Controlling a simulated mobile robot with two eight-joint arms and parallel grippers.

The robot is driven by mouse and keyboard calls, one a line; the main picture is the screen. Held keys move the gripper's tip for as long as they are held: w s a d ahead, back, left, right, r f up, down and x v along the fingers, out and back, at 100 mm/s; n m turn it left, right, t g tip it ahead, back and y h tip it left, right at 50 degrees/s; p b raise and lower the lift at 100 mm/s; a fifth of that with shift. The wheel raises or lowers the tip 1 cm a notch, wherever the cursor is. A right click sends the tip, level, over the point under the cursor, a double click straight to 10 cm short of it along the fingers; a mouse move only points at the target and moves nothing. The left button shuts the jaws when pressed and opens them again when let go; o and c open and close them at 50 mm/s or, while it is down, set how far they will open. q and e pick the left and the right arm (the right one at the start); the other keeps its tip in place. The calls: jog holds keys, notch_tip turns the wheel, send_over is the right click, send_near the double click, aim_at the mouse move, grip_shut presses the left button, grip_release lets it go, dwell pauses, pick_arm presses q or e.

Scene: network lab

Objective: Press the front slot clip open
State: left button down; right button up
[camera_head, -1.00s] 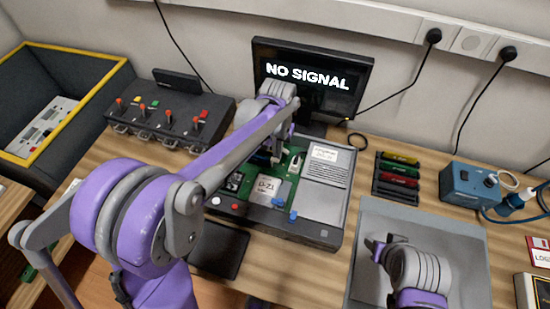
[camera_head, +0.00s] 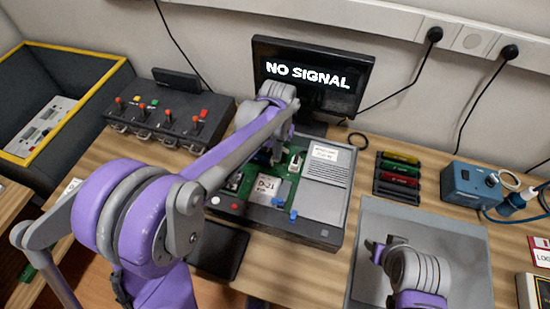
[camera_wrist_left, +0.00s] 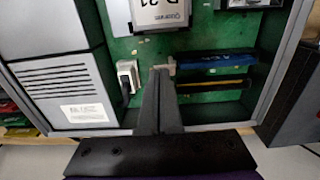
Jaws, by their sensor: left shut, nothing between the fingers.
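An open console (camera_head: 322,200) with a green circuit board (camera_head: 249,183) lies on the bench. My left gripper (camera_head: 275,158) is over the board, largely hidden by its own arm. In the left wrist view my left gripper (camera_wrist_left: 163,78) is shut and empty, pointing down at the board. Its tips are at a small pale clip (camera_wrist_left: 167,68) at the end of a slot holding a long blue stick (camera_wrist_left: 216,62); I cannot tell whether they touch. A dark slot with a yellow strip (camera_wrist_left: 212,86) runs parallel, nearer the console wall.
A D-21 chip (camera_head: 268,186) and a white plug (camera_wrist_left: 128,77) sit on the board near my left fingers. A monitor (camera_head: 312,78) reading NO SIGNAL stands behind. A switch box (camera_head: 170,122) is left, a rack of coloured sticks (camera_head: 397,178) right.

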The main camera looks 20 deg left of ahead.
pick_arm(q)
jog(key=shift+f, duration=0.45)
pick_arm(e)
jog(key=shift+s+f, duration=0.1)
jog(key=shift+f, duration=0.25)
pick_arm(q)
jog(key=shift+r, duration=0.2)
pick_arm(e)
jog(key=shift+r, duration=0.15)
pick_arm(q)
notch_tip(320, 180, up, 8)
jog(key=p, duration=0.3)
jog(key=shift+f+p, duration=0.15)
jog(key=shift+p, duration=0.2)
pick_arm(e)
jog(key=r, duration=0.1)
jog(key=w+r, duration=0.1)
jog(key=r, duration=0.1)
jog(key=w+r, duration=0.1)
jog(key=r, duration=0.1)
jog(key=shift+r, duration=0.1)
jog(key=shift+s, duration=0.1)
